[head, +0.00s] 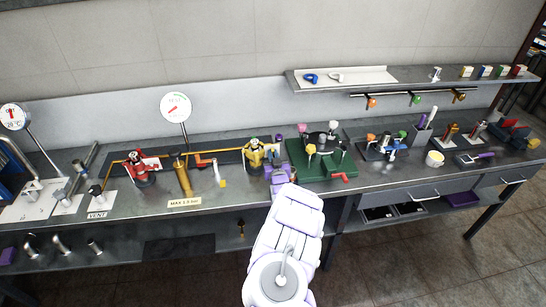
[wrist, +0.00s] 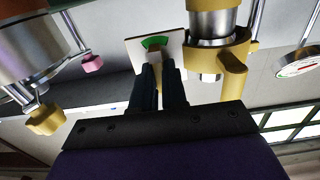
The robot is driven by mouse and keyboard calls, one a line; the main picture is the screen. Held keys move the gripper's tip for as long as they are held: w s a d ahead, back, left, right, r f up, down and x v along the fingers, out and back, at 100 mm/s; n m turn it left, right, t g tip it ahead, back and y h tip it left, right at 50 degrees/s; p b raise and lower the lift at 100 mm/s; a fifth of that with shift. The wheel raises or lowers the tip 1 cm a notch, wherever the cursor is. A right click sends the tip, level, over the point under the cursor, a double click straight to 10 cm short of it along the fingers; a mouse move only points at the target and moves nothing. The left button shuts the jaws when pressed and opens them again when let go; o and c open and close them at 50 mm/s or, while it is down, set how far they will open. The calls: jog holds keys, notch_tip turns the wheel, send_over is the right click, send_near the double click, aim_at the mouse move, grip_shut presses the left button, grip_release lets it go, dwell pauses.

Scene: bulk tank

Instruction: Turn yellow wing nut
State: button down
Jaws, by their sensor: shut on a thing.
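In the head view my gripper (head: 278,172) is at the bench, just right of and in front of the yellow valve fitting (head: 255,152). In the wrist view the two dark fingers (wrist: 159,72) are close together, shut on a narrow yellow-tan piece (wrist: 158,72), which looks like the yellow wing nut. The fingers hide most of it. Just right of the fingers is a metal cylinder with a yellow clamp and lug (wrist: 232,72). Another yellow knob (wrist: 45,119) hangs on a rod at the left, apart from the fingers.
A white plate with a green arc (wrist: 154,44) is behind the fingertips. A pink knob (wrist: 92,63) is at the left. In the head view a green board with several knobs (head: 310,172) lies right of my gripper, and a red valve (head: 143,168) stands farther left. A shelf (head: 420,76) runs above.

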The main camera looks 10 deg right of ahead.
jog(key=shift+r+n+p, duration=0.1)
jog(key=shift+n+p, duration=0.2)
jog(key=shift+p, duration=0.35)
jog(key=shift+a+f+n+p, duration=0.15)
jog(key=shift+n+p, duration=1.95)
jog(key=shift+n, duration=0.75)
jog(key=shift+a+f+n+p, duration=0.1)
jog(key=shift+f+n+p, duration=0.1)
jog(key=shift+n+p, duration=2.35)
jog(key=shift+a+f+n+p, duration=0.15)
jog(key=shift+n+p, duration=1.55)
jog(key=shift+n, duration=1.5)
jog(key=shift+s, duration=0.1)
jog(key=c, duration=1.2)
grip_release()
jog(key=shift+a, duration=0.1)
jog(key=shift+o, duration=0.2)
